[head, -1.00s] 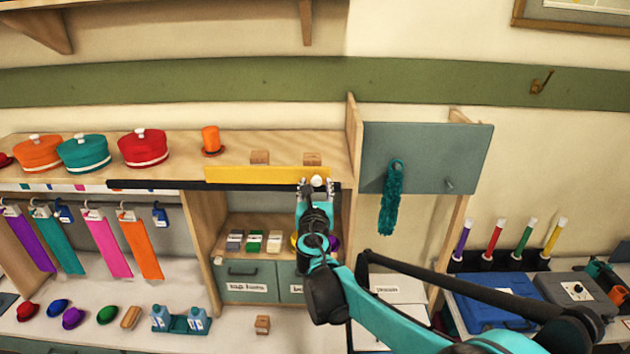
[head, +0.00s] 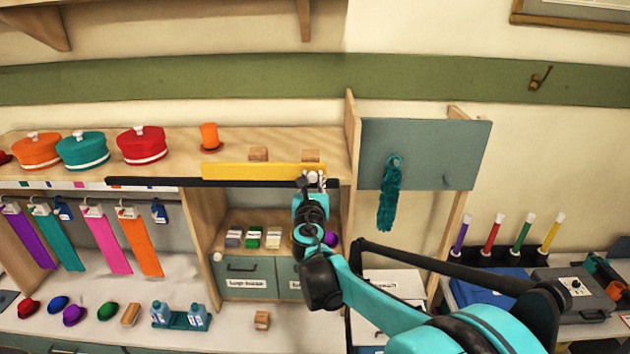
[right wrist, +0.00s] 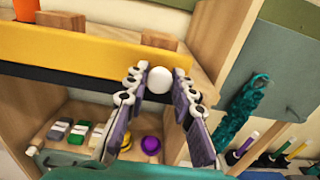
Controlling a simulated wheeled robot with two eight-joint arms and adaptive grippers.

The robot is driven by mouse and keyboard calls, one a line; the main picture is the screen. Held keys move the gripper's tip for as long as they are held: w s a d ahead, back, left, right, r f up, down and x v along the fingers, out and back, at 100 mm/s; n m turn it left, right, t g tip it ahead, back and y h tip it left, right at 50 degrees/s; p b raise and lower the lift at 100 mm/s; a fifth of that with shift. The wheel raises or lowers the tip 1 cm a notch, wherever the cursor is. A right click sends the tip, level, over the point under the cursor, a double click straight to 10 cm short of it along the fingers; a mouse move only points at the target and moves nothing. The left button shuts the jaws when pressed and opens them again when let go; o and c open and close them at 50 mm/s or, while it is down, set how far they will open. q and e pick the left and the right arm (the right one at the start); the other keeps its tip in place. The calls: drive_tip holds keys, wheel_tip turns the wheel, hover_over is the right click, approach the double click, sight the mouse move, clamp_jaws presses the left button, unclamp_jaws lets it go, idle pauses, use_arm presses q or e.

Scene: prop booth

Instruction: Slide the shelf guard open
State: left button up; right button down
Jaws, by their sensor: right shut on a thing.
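The shelf guard is a yellow panel (head: 255,171) standing along the front of the top shelf, behind a long black rail (head: 165,182). It also shows in the right wrist view (right wrist: 75,48). A round white knob (right wrist: 159,78) sits at the guard's right end. My right gripper (head: 313,180) is shut on this knob, with one finger on each side of it in the right wrist view (right wrist: 161,84). The gripper hides part of the guard's right end in the head view. My left gripper is not in view.
An orange top hat (head: 209,137) and two wooden blocks (head: 258,154) stand behind the guard. Red (head: 142,145), teal and orange caps stand further left. An upright wooden panel (head: 352,140) rises right of the guard. A teal duster (head: 391,195) hangs beyond it.

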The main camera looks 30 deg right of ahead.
sight(213, 171)
drive_tip(key=w+a+b, duration=0.1)
drive_tip(key=w+a, duration=0.4)
drive_tip(key=a, duration=0.3)
drive_tip(key=w+a+b, duration=0.2)
drive_tip(key=w+a, duration=0.3)
drive_tip(key=a, duration=0.3)
drive_tip(key=w+a+b, duration=0.1)
drive_tip(key=w+a, duration=0.3)
drive_tip(key=a, duration=0.4)
drive_tip(key=shift+w+a, duration=0.1)
drive_tip(key=shift+w, duration=0.3)
drive_tip(key=c, duration=1.3)
unclamp_jaws()
drive_tip(key=v, duration=1.2)
drive_tip(key=shift+s, duration=0.1)
